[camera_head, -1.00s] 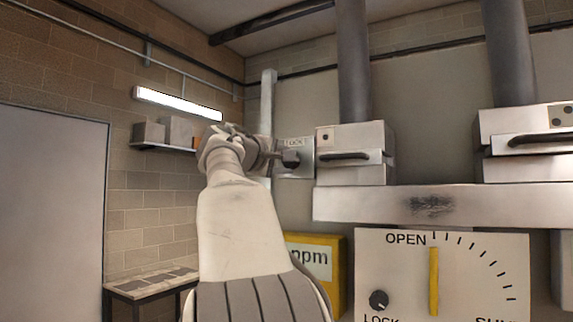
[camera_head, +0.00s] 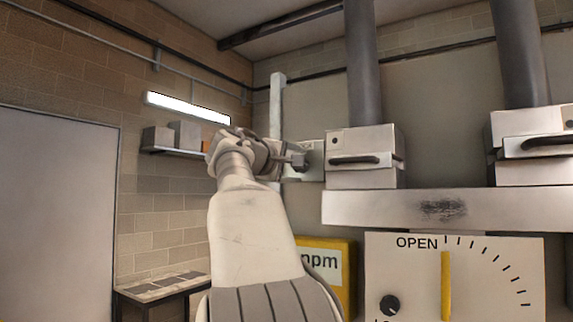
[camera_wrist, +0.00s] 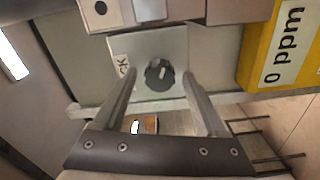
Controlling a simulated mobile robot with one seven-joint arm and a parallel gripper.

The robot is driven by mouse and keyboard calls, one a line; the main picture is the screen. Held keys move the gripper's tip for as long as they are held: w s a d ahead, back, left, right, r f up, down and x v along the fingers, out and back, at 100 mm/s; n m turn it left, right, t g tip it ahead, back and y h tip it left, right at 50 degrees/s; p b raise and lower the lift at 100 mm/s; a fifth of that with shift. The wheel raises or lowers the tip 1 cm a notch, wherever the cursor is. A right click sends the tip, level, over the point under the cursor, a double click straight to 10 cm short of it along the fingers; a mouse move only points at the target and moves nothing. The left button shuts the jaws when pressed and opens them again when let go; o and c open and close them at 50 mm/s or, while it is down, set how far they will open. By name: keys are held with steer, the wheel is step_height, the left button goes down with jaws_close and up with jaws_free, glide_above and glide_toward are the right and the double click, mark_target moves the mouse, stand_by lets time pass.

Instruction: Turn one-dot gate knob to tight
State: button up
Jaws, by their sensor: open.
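The one-dot gate (camera_head: 363,158) is a pale metal box with a dark handle and a single dot at its upper left. Its dot plate also shows at the top of the wrist view (camera_wrist: 112,14). Left of it is a light plate (camera_head: 316,174) with a dark round knob. In the wrist view the knob (camera_wrist: 159,76) has a pale pointer mark, and a partly hidden "LOCK" label (camera_wrist: 122,67) is to its left. My gripper (camera_head: 297,157) is open at the plate. In the wrist view its fingers (camera_wrist: 160,84) are on either side of the knob; contact cannot be told.
A lower panel (camera_head: 415,285) has a yellow pointer at OPEN and its own black knob (camera_head: 390,305). A yellow ppm box (camera_head: 343,272) is below my gripper. A second gate (camera_head: 530,145) stands at right. A shelf (camera_head: 180,151) and a table (camera_head: 162,285) are at left.

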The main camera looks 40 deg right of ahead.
steer(key=b+v, duration=0.3)
steer(key=v, duration=1.4)
steer(key=shift+a+r, duration=0.1)
steer(key=shift+a, duration=0.05)
step_height(320, 180, down, 11)
steer(key=a+n+t+y, duration=0.2)
steer(key=y, duration=0.3)
steer(key=s+a+f+m+y+p, duration=0.1)
steer(key=s+a+f+y, duration=0.3)
steer(key=f, duration=0.7)
steer(key=s+a+f+g+y+p, duration=0.1)
steer(key=s+a+f+y, duration=0.3)
steer(key=f, duration=0.8)
steer(key=s+a+f+m+y+p, duration=0.1)
steer(key=s+a+f+y, duration=0.3)
steer(key=s+a+f, duration=0.4)
step_height(320, 180, down, 3)
steer(key=a, duration=0.3)
steer(key=shift+f+m, duration=0.15)
steer(key=shift+m, duration=0.15)
